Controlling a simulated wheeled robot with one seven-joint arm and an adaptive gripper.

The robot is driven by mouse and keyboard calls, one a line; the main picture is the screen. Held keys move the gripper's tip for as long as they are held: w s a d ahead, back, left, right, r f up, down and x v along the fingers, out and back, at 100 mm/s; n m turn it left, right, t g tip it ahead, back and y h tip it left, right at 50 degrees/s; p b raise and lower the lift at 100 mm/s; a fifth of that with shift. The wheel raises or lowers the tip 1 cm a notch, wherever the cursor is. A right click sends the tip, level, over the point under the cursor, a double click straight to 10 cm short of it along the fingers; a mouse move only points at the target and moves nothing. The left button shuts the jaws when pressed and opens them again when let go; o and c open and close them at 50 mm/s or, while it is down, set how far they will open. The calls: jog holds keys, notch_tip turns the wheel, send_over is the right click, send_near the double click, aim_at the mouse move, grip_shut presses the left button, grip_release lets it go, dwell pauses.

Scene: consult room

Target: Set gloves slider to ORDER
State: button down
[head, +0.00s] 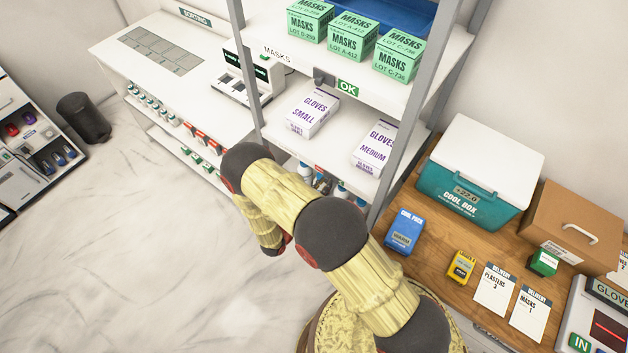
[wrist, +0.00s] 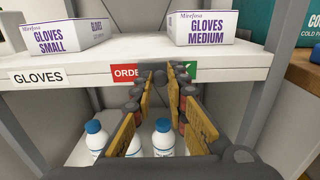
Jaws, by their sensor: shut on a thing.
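The gloves shelf edge shows in the wrist view with a GLOVES label (wrist: 38,77) at left. Right of it on the edge are a red ORDER sign (wrist: 124,70) and a green sign with a white tick (wrist: 190,70). The dark gloves slider (wrist: 159,73) sits between the visible parts of the two signs. My gripper (wrist: 158,84) points at the shelf edge with its fingers on either side of the slider, shut on it. The fingers hide part of the slider and signs. In the head view my arm hides the gripper and slider.
Gloves boxes small (head: 313,112) and medium (head: 375,147) stand on the shelf above the slider. White bottles with blue caps (wrist: 95,138) stand on the level below. The masks shelf above has its own slider (head: 319,76) beside a green OK sign (head: 347,88).

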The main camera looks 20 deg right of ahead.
jog(key=shift+s+d, duration=0.45)
jog(key=shift+s, duration=0.15)
jog(key=shift+s+d, duration=0.4)
jog(key=shift+s, duration=0.2)
jog(key=c, duration=1.7)
grip_release()
jog(key=shift+c, duration=0.2)
jog(key=shift+a, duration=0.1)
jog(key=v, duration=1.2)
